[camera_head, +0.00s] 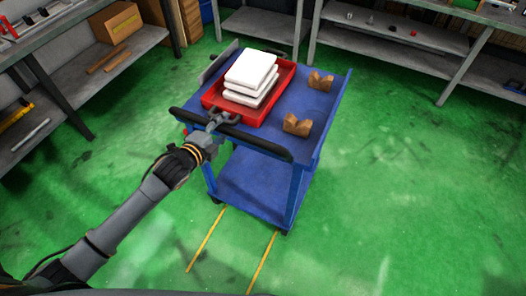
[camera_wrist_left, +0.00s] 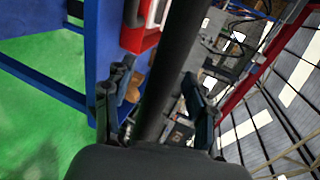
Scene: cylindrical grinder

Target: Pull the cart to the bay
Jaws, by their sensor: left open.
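The blue cart (camera_head: 262,188) stands upright on the green floor in the middle of the head view. Its black handle bar (camera_head: 262,144) runs along the near edge. My left gripper (camera_head: 223,121) is at the handle, left of its middle. In the left wrist view, the handle bar (camera_wrist_left: 180,65) passes between the two spread fingers of my left gripper (camera_wrist_left: 155,105). The fingers are open, and I cannot tell whether they touch the bar. My right gripper is not in view. Two yellow floor lines (camera_head: 205,240) lie in front of the cart.
The cart carries a red tray (camera_head: 284,84) with stacked white blocks (camera_head: 250,70) and two brown notched blocks (camera_head: 297,125). Shelving stands at the left (camera_head: 70,95) and back right (camera_head: 395,55). The floor (camera_head: 390,220) in front and to the right is clear.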

